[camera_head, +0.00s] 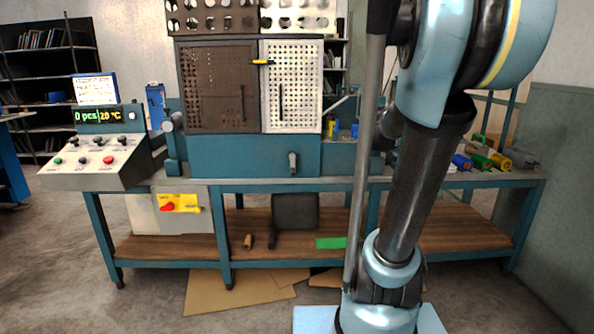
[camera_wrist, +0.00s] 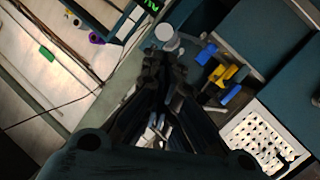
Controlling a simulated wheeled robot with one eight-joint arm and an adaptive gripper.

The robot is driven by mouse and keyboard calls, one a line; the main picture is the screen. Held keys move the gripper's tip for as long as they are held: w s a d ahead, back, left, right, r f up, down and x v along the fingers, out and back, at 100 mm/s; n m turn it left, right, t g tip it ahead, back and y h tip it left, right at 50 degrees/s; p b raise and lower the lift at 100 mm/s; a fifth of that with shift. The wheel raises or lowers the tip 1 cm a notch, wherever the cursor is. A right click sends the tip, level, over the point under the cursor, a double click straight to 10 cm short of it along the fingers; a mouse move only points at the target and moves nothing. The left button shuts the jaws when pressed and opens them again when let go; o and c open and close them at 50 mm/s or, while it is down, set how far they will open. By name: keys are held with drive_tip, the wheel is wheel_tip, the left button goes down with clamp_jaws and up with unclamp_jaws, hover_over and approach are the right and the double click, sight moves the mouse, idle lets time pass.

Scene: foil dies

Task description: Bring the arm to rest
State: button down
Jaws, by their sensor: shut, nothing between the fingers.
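My arm (camera_head: 410,190) rises from its blue base at the front right of the head view and bends at a large blue joint near the top. My gripper is out of sight in the head view. In the wrist view my gripper (camera_wrist: 165,58) is dark, with its fingers together and nothing visible between them. A pale round knob (camera_wrist: 165,32) shows just beyond the fingertips; I cannot tell whether they touch it.
A blue bench with a perforated door (camera_head: 292,90) stands ahead. A control console (camera_head: 95,160) reading "0 pcs" and "20 °C" is at left. Coloured cylinders (camera_head: 480,161) lie on the bench at right. Blue and yellow parts (camera_wrist: 222,75) sit near my gripper. Floor at left is open.

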drive_tip(key=s+a+f+g+y, duration=0.1)
drive_tip(key=s+a+f+g, duration=0.3)
drive_tip(key=s+f, duration=0.5)
drive_tip(key=s+a+f+m+g+y, duration=0.1)
drive_tip(key=s+a+f+g, duration=0.3)
drive_tip(key=s+f, duration=0.4)
drive_tip(key=s+a+f+g+y, duration=0.2)
drive_tip(key=s+a+f+g, duration=0.2)
drive_tip(key=s+f, duration=0.5)
drive_tip(key=s+a, duration=0.1)
drive_tip(key=s, duration=0.7)
drive_tip(key=shift+s+f+m+g+y, duration=0.2)
drive_tip(key=shift+f+m+g+y, duration=0.1)
drive_tip(key=shift+y, duration=0.1)
